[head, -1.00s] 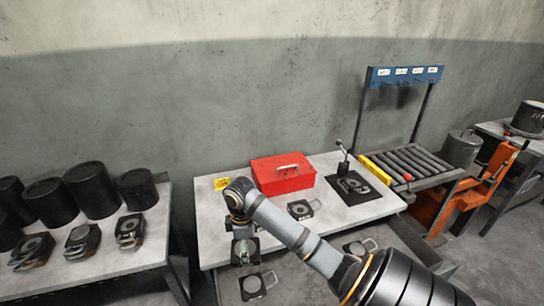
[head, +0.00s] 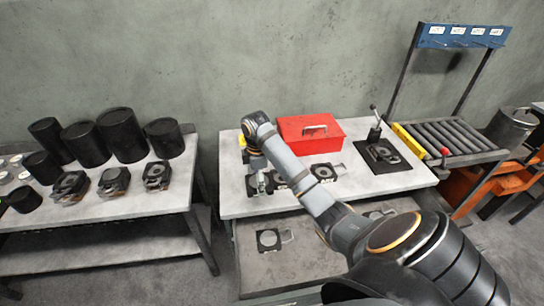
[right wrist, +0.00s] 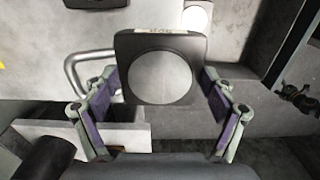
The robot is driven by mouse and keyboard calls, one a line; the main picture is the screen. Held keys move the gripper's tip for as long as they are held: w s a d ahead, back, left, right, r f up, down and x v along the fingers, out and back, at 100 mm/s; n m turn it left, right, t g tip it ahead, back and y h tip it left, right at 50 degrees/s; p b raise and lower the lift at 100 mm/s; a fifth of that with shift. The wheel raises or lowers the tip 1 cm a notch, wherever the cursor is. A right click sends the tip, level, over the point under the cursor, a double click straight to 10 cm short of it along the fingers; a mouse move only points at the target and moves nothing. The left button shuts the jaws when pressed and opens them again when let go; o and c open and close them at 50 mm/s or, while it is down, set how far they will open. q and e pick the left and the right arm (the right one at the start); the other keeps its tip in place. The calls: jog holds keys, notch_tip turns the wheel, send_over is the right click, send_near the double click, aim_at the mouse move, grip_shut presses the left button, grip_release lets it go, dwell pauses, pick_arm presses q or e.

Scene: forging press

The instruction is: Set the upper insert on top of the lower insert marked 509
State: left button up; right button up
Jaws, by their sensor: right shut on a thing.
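My right gripper (head: 260,187) is over the front left of the middle table. In the right wrist view its two fingers (right wrist: 162,105) are closed on the sides of a dark square insert (right wrist: 120,75) with a round grey face. A small upside-down label sits on its edge, too small to read surely. A grey bent handle (right wrist: 72,70) shows left of it; I cannot tell which part it belongs to. On the table, another dark insert (head: 281,181) is partly hidden behind the gripper, and one with a wire handle (head: 325,172) lies to the right. My left gripper is not in view.
A red toolbox (head: 310,133) stands behind the inserts. A black mat (head: 400,166) with a lever fixture is to the right, beside a roller conveyor (head: 445,137). More inserts lie on the lower shelf (head: 265,265) and on the left table (head: 120,207), with black cylinders (head: 122,135).

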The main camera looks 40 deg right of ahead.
aim_at(252, 176)
jog(key=w+f+p, duration=0.1)
jog(key=w+f, duration=0.2)
jog(key=f, duration=0.1)
jog(key=shift+w+f, duration=0.15)
jog(key=shift+w, duration=0.25)
jog(key=shift+w+f, duration=0.45)
jog(key=shift+f, duration=0.15)
jog(key=shift+f+p, duration=0.35)
jog(key=shift+f, duration=0.05)
jog(key=shift+w+f+p, duration=0.1)
jog(key=shift+f+p, duration=0.2)
jog(key=shift+f, duration=0.95)
jog(key=o, duration=1.7)
jog(key=shift+s+f, duration=0.1)
jog(key=shift+s, duration=0.1)
